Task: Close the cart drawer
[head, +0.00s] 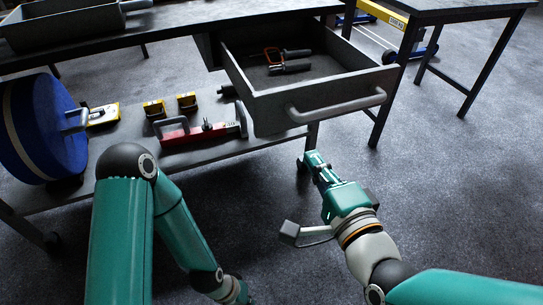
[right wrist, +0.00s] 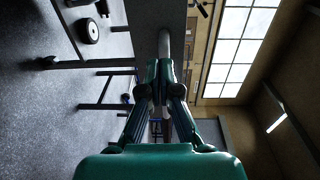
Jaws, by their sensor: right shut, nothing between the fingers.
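The grey cart drawer (head: 325,97) stands pulled out from under the cart's dark top, with its interior showing. Its bar handle (head: 338,105) runs across the front panel. My right gripper (head: 309,160) is shut and empty, in front of and below the handle in the head view. In the right wrist view the shut fingers (right wrist: 158,80) point toward the drawer front (right wrist: 157,14), and the handle (right wrist: 163,45) lies just beyond the tips. I cannot tell whether they touch.
A clamp-like tool (head: 275,57) and dark-handled tools lie in the drawer. The cart's lower shelf (head: 205,140) holds a blue reel (head: 40,128), a red tool (head: 195,133) and small yellow items. A dark table (head: 440,12) stands right of the drawer. The floor in front is clear.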

